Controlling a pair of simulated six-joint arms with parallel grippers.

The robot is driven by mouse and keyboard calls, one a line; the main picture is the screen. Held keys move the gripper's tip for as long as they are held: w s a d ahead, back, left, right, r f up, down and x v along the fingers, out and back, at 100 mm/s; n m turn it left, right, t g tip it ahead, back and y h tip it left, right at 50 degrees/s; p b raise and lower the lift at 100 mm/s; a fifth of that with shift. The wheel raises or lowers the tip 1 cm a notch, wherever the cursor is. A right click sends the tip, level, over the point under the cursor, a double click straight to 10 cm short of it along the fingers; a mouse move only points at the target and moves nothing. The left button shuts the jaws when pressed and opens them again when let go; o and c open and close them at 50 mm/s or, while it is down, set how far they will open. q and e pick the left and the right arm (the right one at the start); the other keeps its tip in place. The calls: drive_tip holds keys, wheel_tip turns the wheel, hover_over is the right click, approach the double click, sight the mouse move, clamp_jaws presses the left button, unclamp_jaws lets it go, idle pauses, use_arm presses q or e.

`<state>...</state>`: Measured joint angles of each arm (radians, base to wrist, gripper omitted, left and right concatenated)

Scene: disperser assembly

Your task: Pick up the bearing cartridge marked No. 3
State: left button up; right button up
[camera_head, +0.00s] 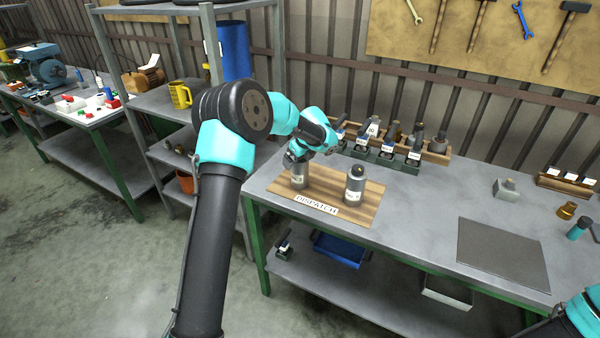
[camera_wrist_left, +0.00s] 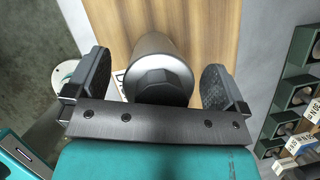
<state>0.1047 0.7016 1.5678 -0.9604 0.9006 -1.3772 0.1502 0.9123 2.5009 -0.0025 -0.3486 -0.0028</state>
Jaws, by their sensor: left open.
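Two grey metal cylinders stand upright on the wooden DISPATCH board (camera_head: 333,193). The left cylinder (camera_head: 298,180) is under my left gripper (camera_head: 296,160), and the right cylinder (camera_head: 355,187) stands clear of it. Both have small labels I cannot read surely. In the left wrist view a grey cylinder (camera_wrist_left: 162,75) with a dark faceted end lies between the open fingers of my left gripper (camera_wrist_left: 157,78), with gaps on both sides. Several labelled parts sit in a green rack (camera_head: 384,158) behind the board; I cannot tell which is No. 3.
A wooden rack (camera_head: 436,155) with several parts stands along the back. A dark mat (camera_head: 502,254) lies on the right of the table. A grey block (camera_head: 505,188) and a brass piece (camera_head: 567,211) are near it. The tabletop between board and mat is clear.

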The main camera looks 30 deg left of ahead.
use_arm(q)
drive_tip(key=shift+r, duration=0.1)
clamp_jaws()
idle(0.9)
